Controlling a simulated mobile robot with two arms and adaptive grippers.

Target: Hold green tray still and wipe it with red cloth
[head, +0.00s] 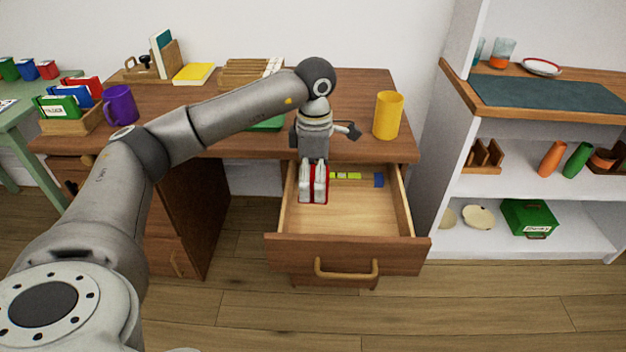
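My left gripper (313,197) reaches down into the open drawer of the desk. Its two fingers are close together over a red item, likely the red cloth (327,184), which shows as thin red edges beside and between the fingers. Most of the cloth is hidden, and I cannot tell whether the fingers pinch it. A flat green thing, likely the green tray (268,124), lies on the desk top behind my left forearm, which hides much of it. My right gripper is not in view.
The open drawer (350,215) also holds a yellow-green and blue item (357,178). A yellow cup (388,115) stands at the desk's right and a purple mug (121,105) at its left. A white shelf (440,165) stands close on the right.

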